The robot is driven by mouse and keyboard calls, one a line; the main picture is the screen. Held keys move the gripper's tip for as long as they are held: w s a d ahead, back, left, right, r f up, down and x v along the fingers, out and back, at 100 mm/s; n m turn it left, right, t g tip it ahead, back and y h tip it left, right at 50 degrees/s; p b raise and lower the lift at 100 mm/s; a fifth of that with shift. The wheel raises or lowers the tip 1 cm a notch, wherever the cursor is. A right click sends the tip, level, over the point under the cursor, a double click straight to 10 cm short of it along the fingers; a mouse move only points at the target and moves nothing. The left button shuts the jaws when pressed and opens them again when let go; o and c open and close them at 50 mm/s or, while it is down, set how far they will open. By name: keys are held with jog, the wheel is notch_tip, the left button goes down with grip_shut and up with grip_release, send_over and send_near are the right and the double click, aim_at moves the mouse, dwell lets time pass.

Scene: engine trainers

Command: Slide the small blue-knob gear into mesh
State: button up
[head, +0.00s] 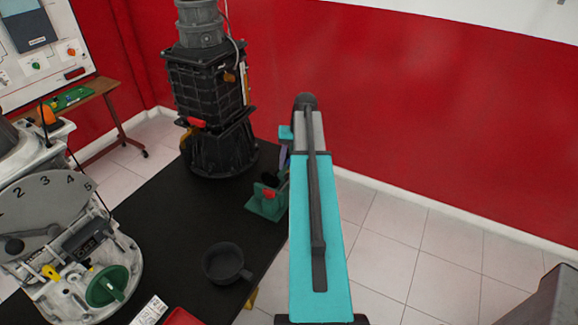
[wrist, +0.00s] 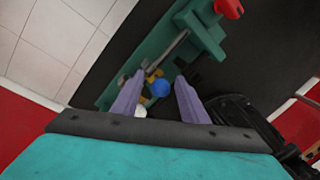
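The small blue knob (wrist: 160,88) shows in the wrist view between the two purple fingers of my gripper (wrist: 160,79). The fingers are spread, with a visible gap on each side of the knob. Brass-yellow parts (wrist: 150,76) lie beside the knob; I cannot make out the gear's teeth or whether it meshes. The green fixture (wrist: 205,32) carries a grey rod and a red part. In the head view the green fixture (head: 262,208) sits at the table's right edge, partly behind my arm. The blue knob is hidden there.
A dark cup (head: 224,262) stands on the black table (head: 165,215) near the fixture. A tall black engine unit (head: 208,90) stands at the back. A cutaway trainer with a numbered dial (head: 45,205) is at the left.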

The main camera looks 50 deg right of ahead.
jog(key=shift+c, duration=0.2)
grip_shut()
jog(key=shift+a, duration=0.1)
jog(key=shift+s+a, duration=0.2)
jog(key=shift+a, duration=0.55)
jog(key=shift+s+a, duration=0.25)
jog(key=shift+a, duration=0.5)
jog(key=shift+s+a, duration=0.2)
jog(key=shift+a, duration=0.55)
jog(key=shift+f, duration=0.1)
jog(key=shift+o, duration=0.2)
grip_release()
jog(key=shift+a, duration=0.1)
